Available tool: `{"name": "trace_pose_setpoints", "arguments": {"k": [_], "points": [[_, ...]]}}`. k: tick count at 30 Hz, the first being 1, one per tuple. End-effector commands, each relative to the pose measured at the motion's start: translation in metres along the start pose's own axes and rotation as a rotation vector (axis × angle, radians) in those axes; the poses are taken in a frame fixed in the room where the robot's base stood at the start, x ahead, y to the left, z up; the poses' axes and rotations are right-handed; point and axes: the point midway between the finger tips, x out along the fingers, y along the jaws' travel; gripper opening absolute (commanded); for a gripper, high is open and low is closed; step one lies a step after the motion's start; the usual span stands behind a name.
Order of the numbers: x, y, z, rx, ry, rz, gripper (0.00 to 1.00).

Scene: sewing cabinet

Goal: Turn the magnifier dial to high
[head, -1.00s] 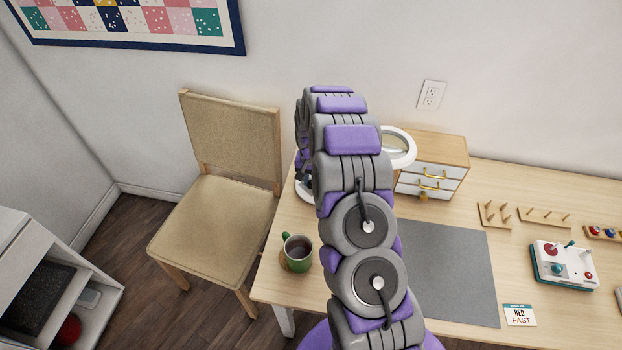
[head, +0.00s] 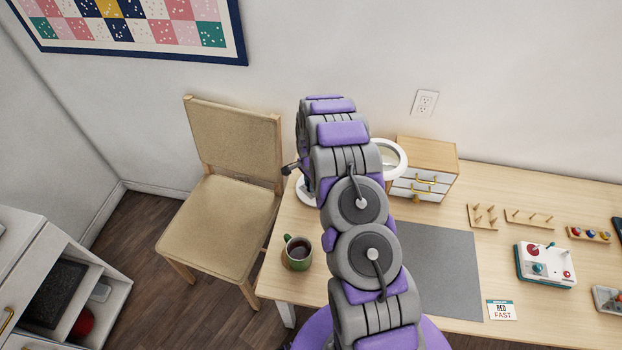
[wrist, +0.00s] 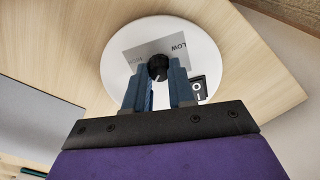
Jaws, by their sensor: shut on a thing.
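The magnifier's round white base (wrist: 205,50) fills the middle of the wrist view. A small black dial (wrist: 157,66) stands on it, over a grey label (wrist: 176,46) on which "LOW" can be read; the word on its left is too faint to read surely. My gripper (wrist: 158,75) is shut on the dial, with one blue finger on each side of it. The dial's pointer direction cannot be told. In the head view, the magnifier's white ring (head: 402,158) and part of its base (head: 305,192) show behind my arm, which hides the dial and my gripper.
A black O/I switch (wrist: 199,90) sits beside the right finger. On the table are a green mug (head: 298,252), a grey mat (head: 447,270), a small drawer box (head: 428,165) and a control box (head: 545,265). A chair (head: 225,215) stands left of the table.

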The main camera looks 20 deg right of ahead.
Motion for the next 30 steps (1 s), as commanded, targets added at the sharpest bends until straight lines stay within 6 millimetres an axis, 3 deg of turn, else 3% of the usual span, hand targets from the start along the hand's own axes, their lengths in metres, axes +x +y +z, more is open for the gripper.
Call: {"name": "trace_pose_setpoints", "arguments": {"k": [18,30], "points": [[-0.0031,-0.0007,0.0006,0.573,0.001,-0.003,0.0],[-0.0027,-0.0001,0.0007,0.831,0.001,-0.004,0.0]]}}
